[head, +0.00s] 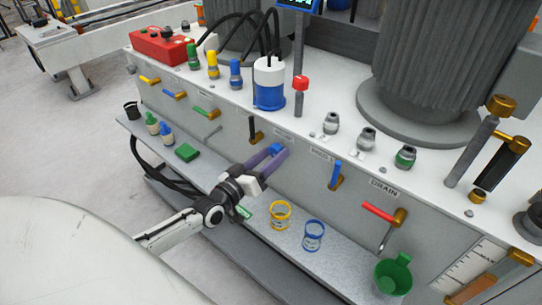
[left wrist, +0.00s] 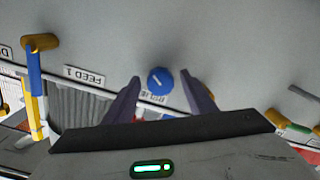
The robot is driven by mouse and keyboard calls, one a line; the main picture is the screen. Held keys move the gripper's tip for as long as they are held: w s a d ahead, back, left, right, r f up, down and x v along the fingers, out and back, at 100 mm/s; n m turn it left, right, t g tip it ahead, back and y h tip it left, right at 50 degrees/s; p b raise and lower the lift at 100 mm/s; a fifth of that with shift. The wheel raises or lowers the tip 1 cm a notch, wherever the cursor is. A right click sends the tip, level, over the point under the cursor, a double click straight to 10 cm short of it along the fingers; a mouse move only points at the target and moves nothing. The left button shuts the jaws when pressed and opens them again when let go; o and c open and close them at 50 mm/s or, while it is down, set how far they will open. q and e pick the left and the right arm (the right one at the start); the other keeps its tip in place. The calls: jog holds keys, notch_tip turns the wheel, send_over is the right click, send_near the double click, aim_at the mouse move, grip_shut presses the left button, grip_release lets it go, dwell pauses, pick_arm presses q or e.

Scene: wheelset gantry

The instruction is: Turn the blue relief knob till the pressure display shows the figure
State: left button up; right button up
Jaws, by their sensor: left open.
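The blue relief knob (left wrist: 160,81) is a round blue dial with a white mark, on the grey front panel in the left wrist view. In the head view a bit of it (head: 277,149) shows at the fingertips. My left gripper (head: 272,158) is open, its purple fingers pointing at the panel, one on each side of the knob in the left wrist view. I cannot tell whether they touch it. The pressure display (head: 298,3) is cut off at the top edge of the head view, so its figure cannot be read. My right gripper is in neither view.
A blue-handled lever (head: 336,174) and a red DRAIN lever (head: 378,212) stick out of the panel to the right. A black-handled lever (head: 253,129) is just left.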

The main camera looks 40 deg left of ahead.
pick_arm(q)
jog(key=shift+s, duration=0.1)
jog(key=s+p, duration=0.1)
jog(key=s, duration=0.9)
jog(key=shift+a, duration=0.25)
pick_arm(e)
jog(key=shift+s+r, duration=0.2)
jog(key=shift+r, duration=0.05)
pick_arm(q)
jog(key=s+d+f+m+g+p, duration=0.1)
jog(key=s+d+f+m+g, duration=0.2)
jog(key=s+d+f, duration=0.3)
jog(key=s+d+f+m+g+h+p, duration=0.1)
jog(key=s+d+f+m+g, duration=0.3)
jog(key=s+d, duration=0.7)
jog(key=d+f+g, duration=0.2)
jog(key=d, duration=0.1)
jog(key=shift+d+h, duration=0.15)
jog(key=shift+h, duration=0.15)
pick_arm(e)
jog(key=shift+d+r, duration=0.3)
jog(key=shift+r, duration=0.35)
